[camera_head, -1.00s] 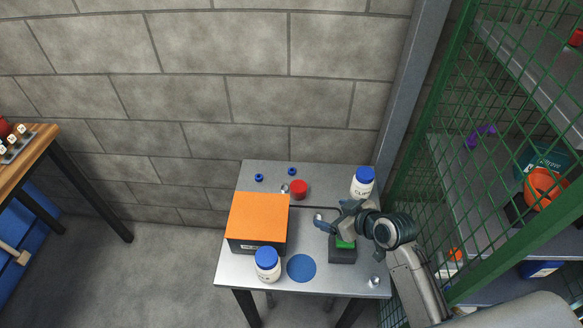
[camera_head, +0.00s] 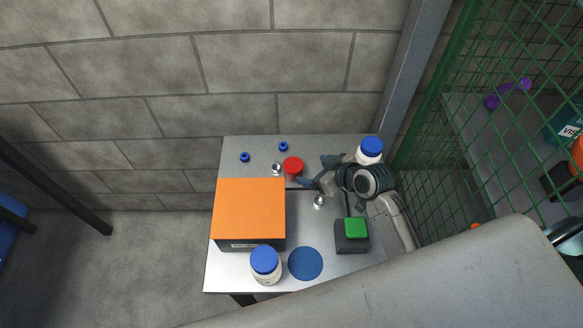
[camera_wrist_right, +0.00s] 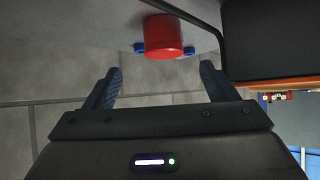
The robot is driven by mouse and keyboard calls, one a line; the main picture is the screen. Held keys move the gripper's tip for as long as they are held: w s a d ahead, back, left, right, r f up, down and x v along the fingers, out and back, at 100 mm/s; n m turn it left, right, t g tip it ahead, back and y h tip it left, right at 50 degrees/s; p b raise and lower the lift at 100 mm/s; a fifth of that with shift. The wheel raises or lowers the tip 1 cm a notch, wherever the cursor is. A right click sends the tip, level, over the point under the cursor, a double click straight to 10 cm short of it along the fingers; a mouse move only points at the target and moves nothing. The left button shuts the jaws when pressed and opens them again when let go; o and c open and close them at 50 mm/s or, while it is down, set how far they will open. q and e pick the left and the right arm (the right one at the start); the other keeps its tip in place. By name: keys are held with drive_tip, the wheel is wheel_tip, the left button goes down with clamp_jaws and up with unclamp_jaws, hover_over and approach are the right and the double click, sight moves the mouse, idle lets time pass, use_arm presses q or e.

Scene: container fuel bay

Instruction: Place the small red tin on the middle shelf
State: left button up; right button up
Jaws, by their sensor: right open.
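The small red tin (camera_head: 293,166) stands on the grey metal table (camera_head: 230,270), behind and to the right of the orange-topped box. My right gripper (camera_head: 317,172) is just to the right of the tin, with its fingers pointing toward it. In the right wrist view the red tin (camera_wrist_right: 163,37) is ahead of the two open fingers (camera_wrist_right: 160,85), and nothing is between them. The green mesh shelf unit with its grey shelf (camera_head: 480,150) is at the right; I cannot tell which level this is. My left gripper is not in view.
An orange-topped box (camera_head: 250,208) and a white bottle with blue cap (camera_head: 265,266) stand at the left. Another white bottle (camera_head: 370,150) stands behind my right wrist. A black block with green top (camera_head: 352,236) is at the front right. Green mesh (camera_head: 440,130) borders the table's right.

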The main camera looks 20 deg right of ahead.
sight(298, 168)
drive_tip(key=x, duration=0.4)
drive_tip(key=shift+r+p, duration=0.1)
drive_tip(key=shift+p, duration=0.3)
drive_tip(key=shift+w+a+f, duration=0.3)
drive_tip(key=shift+w, duration=0.05)
drive_tip(key=p+x, duration=0.2)
drive_tip(key=x, duration=0.2)
drive_tip(key=shift+a+f, duration=0.1)
drive_tip(key=shift+a, duration=0.05)
drive_tip(key=shift+w+a+f, duration=0.15)
drive_tip(key=shift+w+f, duration=0.1)
drive_tip(key=shift+f, duration=0.1)
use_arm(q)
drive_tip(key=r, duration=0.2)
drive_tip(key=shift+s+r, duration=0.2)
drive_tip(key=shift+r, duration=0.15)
use_arm(e)
drive_tip(key=c, duration=1.1)
